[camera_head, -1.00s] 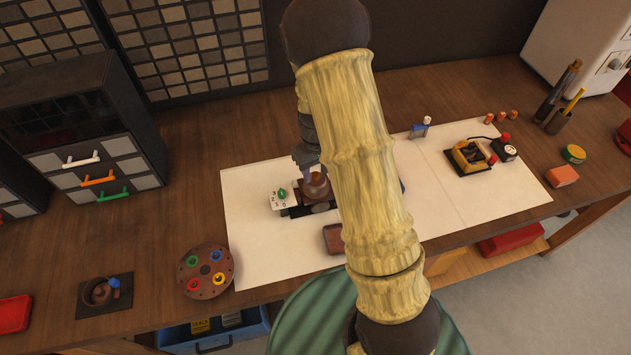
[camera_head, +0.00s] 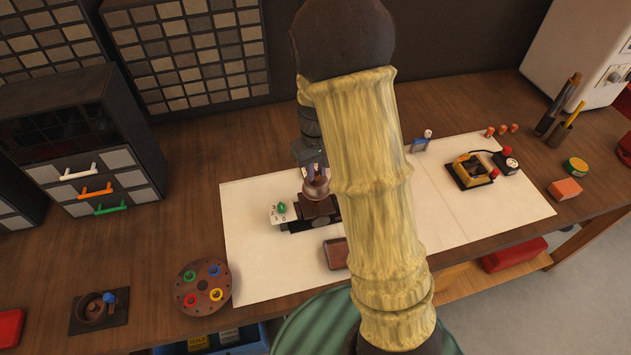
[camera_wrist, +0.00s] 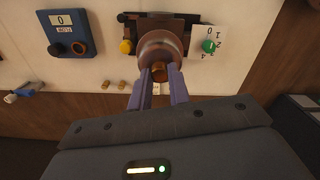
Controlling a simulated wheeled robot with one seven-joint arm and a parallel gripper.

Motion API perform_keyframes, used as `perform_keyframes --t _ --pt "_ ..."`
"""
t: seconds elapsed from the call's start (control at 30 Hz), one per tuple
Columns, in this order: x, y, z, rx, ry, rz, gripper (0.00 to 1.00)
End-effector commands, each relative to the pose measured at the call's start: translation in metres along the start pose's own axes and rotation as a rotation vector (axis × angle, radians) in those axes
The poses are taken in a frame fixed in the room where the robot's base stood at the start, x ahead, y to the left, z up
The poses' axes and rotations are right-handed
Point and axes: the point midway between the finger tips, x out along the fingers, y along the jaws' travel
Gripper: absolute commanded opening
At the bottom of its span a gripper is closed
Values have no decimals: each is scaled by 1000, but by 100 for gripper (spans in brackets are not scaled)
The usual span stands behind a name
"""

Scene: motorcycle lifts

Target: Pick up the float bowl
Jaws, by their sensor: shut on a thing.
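The float bowl (camera_head: 316,188) is a small round brownish metal cup. My gripper (camera_head: 314,172) holds it from above at the dark fixture on the white mat. In the wrist view, my gripper's two fingers (camera_wrist: 158,84) are shut on the float bowl (camera_wrist: 160,45), one on each side, with a copper-coloured round part showing between them. The dark fixture (camera_head: 296,226) is just below the bowl in the head view. I cannot tell whether the bowl still touches it.
A numbered white card with a green knob (camera_head: 281,209) sits left of the fixture. A blue gauge box (camera_wrist: 66,33) shows in the wrist view. The mat's left part (camera_head: 255,265) is clear.

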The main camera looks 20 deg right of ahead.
Motion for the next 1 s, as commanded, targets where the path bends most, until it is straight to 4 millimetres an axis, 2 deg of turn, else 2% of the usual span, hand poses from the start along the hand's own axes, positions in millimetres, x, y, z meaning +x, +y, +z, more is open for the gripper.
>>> perform_keyframes --t 0.13,0.3,1.0 --pt "-25 0 -1 -2 5 0 0" --pt "-40 0 0 -1 2 1 0" --pt "-40 0 0 -1 0 0 0"
